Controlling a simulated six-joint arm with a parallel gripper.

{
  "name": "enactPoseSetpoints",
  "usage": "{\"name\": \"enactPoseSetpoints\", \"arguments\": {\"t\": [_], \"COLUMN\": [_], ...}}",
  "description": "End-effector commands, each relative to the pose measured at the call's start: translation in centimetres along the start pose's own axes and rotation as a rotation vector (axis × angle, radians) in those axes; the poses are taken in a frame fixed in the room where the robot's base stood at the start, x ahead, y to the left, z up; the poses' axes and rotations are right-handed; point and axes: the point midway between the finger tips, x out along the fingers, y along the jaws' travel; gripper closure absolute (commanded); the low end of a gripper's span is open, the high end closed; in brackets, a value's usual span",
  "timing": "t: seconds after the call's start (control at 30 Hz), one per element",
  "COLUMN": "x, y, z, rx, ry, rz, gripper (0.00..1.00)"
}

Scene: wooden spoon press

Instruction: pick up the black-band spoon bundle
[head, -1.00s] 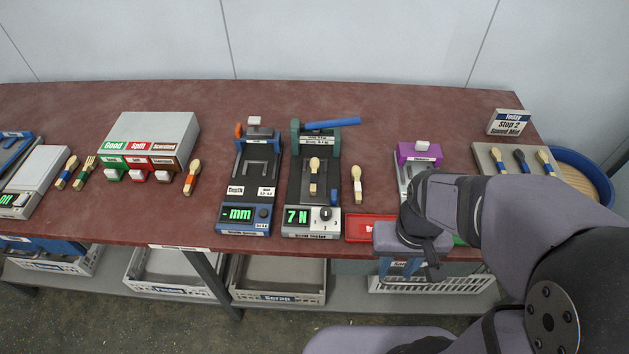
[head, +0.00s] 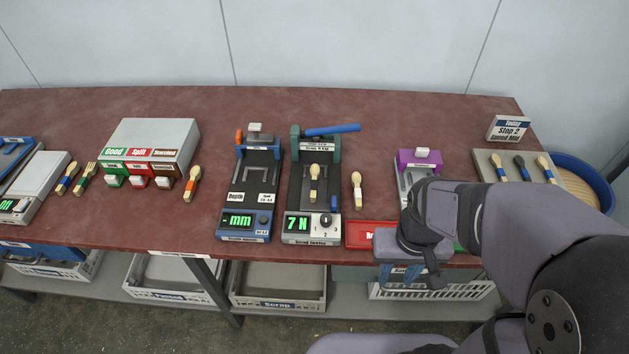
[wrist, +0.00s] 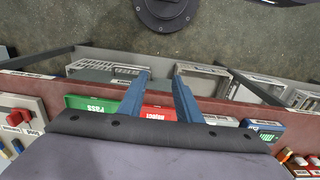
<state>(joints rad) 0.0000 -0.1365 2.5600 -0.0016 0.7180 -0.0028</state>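I cannot pick out a clearly black band at this size. A dark spoon bundle (head: 521,166) lies on the grey tray (head: 484,157) at the right, between two pale spoon bundles with dark blue bands, one left (head: 499,169) and one right (head: 545,169). Another spoon bundle (head: 357,190) with a pale lower part lies alone on the table right of the press, and one (head: 315,183) lies on the press (head: 297,195). My gripper (head: 399,277) points down at the table's front edge, away from all bundles. The wrist view shows its blue fingers (wrist: 160,78) apart, with nothing between them.
A red tray (head: 359,234) and a purple-topped device (head: 418,158) are near my gripper. A blue-rimmed basket (head: 588,168) stands at the right. Grey sorting box (head: 150,135) and more bundles (head: 67,178) are at the left. Crates (head: 277,297) sit below. The table's back strip is clear.

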Motion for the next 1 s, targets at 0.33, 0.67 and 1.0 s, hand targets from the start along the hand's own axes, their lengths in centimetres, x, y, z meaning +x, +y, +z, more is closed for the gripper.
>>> {"name": "enactPoseSetpoints", "arguments": {"t": [0.33,0.67,1.0], "x": [0.0,0.0,-0.6], "y": [0.0,0.0,-0.8], "z": [0.0,0.0,-4.2], "rx": [0.0,0.0,-0.004], "ry": [0.0,0.0,0.042], "rz": [0.0,0.0,0.024], "gripper": [0.69,0.63,0.63]}}
